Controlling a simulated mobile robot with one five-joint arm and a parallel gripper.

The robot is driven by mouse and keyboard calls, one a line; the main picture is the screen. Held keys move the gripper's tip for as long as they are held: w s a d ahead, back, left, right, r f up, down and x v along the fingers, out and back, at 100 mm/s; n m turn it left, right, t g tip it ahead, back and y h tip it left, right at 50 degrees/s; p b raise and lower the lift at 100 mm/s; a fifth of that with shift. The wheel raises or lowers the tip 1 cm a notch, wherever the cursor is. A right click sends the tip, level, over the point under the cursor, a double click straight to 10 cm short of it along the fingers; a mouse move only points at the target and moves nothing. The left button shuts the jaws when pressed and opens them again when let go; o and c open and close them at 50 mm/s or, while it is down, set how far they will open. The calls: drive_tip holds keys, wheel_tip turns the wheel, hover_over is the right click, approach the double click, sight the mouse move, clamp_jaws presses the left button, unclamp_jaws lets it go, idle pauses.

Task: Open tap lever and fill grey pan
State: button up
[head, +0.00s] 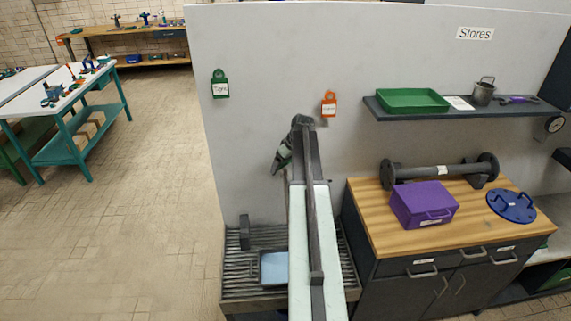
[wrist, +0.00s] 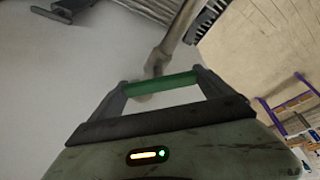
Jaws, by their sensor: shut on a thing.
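The grey pan (head: 262,268) sits on the slatted drain grate at the lower middle of the head view, left of my arm. A flat light blue surface shows inside it. In the wrist view, my gripper (wrist: 161,86) has a finger at each end of a green bar (wrist: 165,84), which looks like the tap lever, and is shut on it. A grey pipe (wrist: 172,38) runs up from behind the bar. In the head view my gripper (head: 281,160) is near the wall, above the grate; my arm hides much of the tap area.
The drain grate (head: 240,270) has a dark upright block (head: 244,232) at its back left. A wooden-topped cabinet (head: 385,232) with a purple box (head: 424,204) stands to the right. A wall shelf (head: 455,114) carries a green tray (head: 412,100). The floor at left is open.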

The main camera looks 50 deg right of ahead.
drive_tip(key=m+h, duration=0.1)
drive_tip(key=m, duration=0.3)
drive_tip(key=shift+h, duration=0.4)
drive_tip(key=shift+m+g+h, duration=0.5)
drive_tip(key=shift+m+h, duration=0.1)
drive_tip(key=shift+m, duration=1.4)
drive_tip(key=o, duration=1.1)
drive_tip(key=shift+r, duration=0.1)
drive_tip(key=p+v, duration=0.7)
drive_tip(key=shift+r, duration=0.3)
